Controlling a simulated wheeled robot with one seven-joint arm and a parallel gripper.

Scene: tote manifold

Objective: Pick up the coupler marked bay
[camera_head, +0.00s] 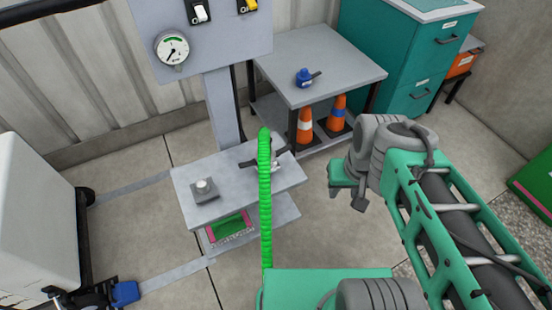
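A blue coupler-like fitting with a dark handle (303,78) lies on the grey top of the back table (345,72). A dark fitting (247,164) lies on the low grey bench (225,172), partly hidden behind an upright bright green ribbed column (265,205). A blue block (124,292) sits on a black mechanism at the lower left, beside the white cabinet. I cannot read a bay mark on any of these. My green arm reaches in from the right and bends at grey joints.
A grey plate with a round knob (204,189) sits on the low bench. Orange cones (305,127) stand under the back table. A gauge panel (172,47), teal drawers (400,55) and a white cabinet (35,205) surround the area. Floor is clear between bench and arm.

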